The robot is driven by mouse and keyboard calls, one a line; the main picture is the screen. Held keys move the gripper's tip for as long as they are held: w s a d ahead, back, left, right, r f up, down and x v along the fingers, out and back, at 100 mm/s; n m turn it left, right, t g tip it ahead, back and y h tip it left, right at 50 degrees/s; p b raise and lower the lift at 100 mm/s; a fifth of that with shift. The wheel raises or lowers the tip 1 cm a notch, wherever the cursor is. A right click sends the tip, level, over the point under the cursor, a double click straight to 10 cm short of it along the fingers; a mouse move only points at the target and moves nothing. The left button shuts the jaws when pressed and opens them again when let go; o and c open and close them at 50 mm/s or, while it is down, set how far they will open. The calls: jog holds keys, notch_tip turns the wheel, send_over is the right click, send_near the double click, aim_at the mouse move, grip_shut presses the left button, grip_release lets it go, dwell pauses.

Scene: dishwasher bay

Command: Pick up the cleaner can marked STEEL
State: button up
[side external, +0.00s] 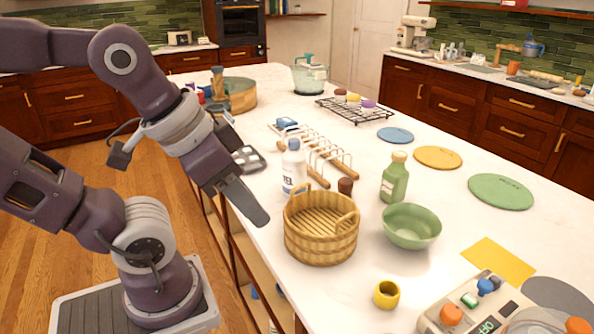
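My gripper (258,214) points down and to the right, to the left of the basket and in front of the can. It appears apart from the can. I see its fingers side-on, so I cannot tell whether it is open or shut.
The wicker basket (320,247) with upright handles stands close to the can. A wooden-and-wire rack (318,160) is just behind it. The counter's left edge runs beneath my gripper.

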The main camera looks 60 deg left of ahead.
jog(key=o, duration=1)
jog(key=shift+o, duration=0.2)
